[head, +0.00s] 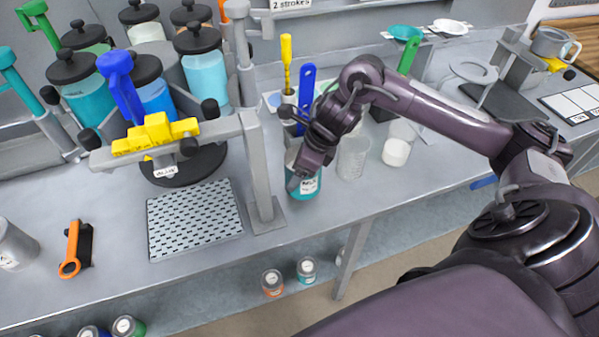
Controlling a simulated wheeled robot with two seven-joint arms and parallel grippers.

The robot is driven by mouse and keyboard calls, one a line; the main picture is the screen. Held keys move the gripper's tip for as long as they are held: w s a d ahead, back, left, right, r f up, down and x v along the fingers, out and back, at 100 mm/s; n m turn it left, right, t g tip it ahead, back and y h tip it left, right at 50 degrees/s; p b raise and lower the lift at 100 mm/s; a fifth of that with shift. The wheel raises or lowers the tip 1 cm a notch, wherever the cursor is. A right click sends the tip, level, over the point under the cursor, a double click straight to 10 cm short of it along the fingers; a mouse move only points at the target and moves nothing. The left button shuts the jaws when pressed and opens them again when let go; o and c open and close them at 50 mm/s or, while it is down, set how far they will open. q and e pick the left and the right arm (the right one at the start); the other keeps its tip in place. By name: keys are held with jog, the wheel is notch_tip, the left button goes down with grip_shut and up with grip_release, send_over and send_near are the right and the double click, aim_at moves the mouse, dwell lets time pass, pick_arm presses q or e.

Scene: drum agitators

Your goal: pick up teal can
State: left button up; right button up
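A teal can (309,189) with a white label stands at the front edge of the table, just right of a grey upright post. My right gripper (302,174) comes down over it from above. One finger shows along the can's left side, and the gripper and wrist hide much of the can's top. I cannot tell whether the fingers press on it. Another can with a teal band (307,269) stands on the lower shelf. My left gripper is not in view.
A clear beaker (353,158) and a white cup (396,152) stand close right of the can. The grey post (262,180) is close on its left. A perforated tray (194,219) lies further left. An orange-banded can (272,283) stands on the lower shelf.

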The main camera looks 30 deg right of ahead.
notch_tip(320, 180, up, 17)
jog(key=p, duration=0.6)
dwell(0.3)
